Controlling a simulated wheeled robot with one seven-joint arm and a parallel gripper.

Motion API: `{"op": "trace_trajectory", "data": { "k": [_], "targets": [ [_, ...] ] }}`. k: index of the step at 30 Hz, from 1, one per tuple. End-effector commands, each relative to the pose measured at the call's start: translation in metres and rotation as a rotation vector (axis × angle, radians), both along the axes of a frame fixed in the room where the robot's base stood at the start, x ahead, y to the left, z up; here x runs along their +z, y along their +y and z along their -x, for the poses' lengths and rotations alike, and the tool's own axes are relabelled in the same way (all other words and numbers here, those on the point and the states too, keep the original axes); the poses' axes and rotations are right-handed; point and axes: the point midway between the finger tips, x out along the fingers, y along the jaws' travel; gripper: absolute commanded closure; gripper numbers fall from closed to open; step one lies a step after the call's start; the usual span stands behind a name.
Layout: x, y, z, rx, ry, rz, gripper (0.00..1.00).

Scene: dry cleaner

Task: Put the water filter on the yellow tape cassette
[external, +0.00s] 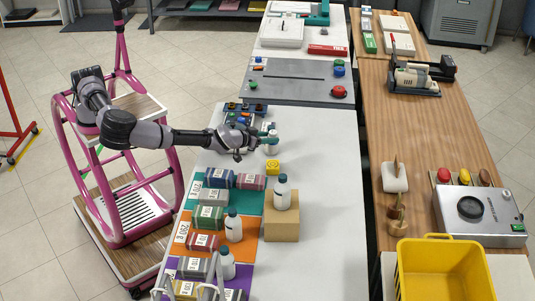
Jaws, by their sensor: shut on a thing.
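My gripper (267,139) reaches from the left over the white table, at the far side of the colored mats. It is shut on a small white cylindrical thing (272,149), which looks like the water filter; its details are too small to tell. The yellow tape cassette (273,167) lies on the white table just in front of and below the held thing. A gap seems to show between them, but the height is hard to judge. The top of the cassette looks bare.
A white bottle (282,194) stands on a cardboard box (282,226) in front of the cassette. Folded bundles in grey, green and red (251,182) lie on the mats at the left. Small blue items (236,117) lie behind my gripper. The table's right side is clear.

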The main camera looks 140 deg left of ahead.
Motion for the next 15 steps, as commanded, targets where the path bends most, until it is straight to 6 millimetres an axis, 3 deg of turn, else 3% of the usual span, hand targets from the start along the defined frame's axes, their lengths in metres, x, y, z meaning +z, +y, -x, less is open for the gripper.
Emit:
{"op": "trace_trajectory", "data": {
  "k": [3,15],
  "targets": [
    [-0.018,0.0,0.0,-0.001,0.003,0.0,1.0],
    [-0.062,0.001,0.0,0.001,0.001,0.0,1.0]
  ]
}}
